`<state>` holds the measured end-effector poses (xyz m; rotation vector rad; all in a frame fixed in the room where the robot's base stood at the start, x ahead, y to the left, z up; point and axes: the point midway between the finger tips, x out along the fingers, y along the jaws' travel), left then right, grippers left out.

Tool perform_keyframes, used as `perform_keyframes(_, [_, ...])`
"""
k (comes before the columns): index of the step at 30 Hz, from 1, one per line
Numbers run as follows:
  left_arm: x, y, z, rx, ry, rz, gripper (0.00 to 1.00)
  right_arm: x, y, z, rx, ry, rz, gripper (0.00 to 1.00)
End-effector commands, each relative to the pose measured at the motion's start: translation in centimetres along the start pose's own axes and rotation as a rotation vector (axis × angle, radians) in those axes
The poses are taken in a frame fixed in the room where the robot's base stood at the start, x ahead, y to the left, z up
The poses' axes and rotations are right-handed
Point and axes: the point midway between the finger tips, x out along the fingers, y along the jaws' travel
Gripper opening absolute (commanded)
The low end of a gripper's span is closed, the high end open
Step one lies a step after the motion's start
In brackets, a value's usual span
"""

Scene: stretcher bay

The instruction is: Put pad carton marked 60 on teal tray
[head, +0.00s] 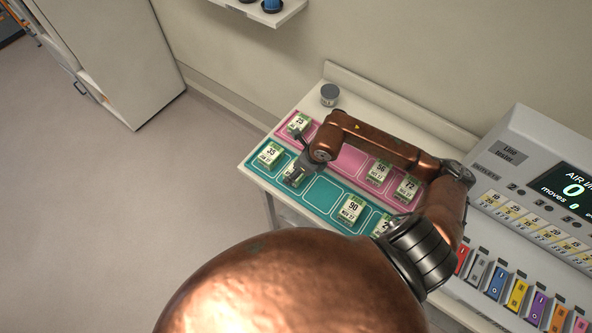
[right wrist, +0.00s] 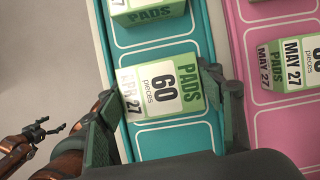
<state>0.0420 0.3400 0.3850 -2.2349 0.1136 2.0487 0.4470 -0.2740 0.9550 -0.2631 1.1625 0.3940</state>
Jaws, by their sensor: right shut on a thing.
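The pad carton marked 60 (right wrist: 163,88) is white and green, and my right gripper (right wrist: 170,92) has one finger on each side of it. The carton is over an outlined cell of the teal tray (right wrist: 185,143); I cannot tell whether it touches the tray. In the head view, my right gripper (head: 293,179) is over the second cell from the left of the teal tray (head: 322,194), largely covering the carton. My left gripper (right wrist: 48,128) shows small at the left of the right wrist view, its fingers apart and empty, away from the trays.
The teal tray also holds cartons marked 35 (head: 269,154) and 90 (head: 350,211), and one partly hidden by my arm. Its middle cell is bare. The pink tray (head: 349,160) behind bears several cartons. A grey tin (head: 330,94) and a labelled machine (head: 540,165) stand nearby.

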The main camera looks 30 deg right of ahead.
Motion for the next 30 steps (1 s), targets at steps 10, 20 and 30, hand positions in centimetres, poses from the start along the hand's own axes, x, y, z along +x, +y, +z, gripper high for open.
perform_keyframes(10, [-0.23,-0.04,-0.03,0.000,0.000,0.000,0.79,1.00,-0.04,-0.33,0.000,-0.003,-0.001,0.32])
perform_keyframes(20, [-0.20,-0.05,0.00,-0.001,0.000,-0.001,0.79,1.03,-0.03,-0.38,0.000,-0.002,-0.001,0.79])
perform_keyframes(30, [-0.24,-0.06,0.01,-0.001,0.000,-0.001,0.79,0.54,-0.07,-0.32,-0.001,-0.002,-0.002,0.79])
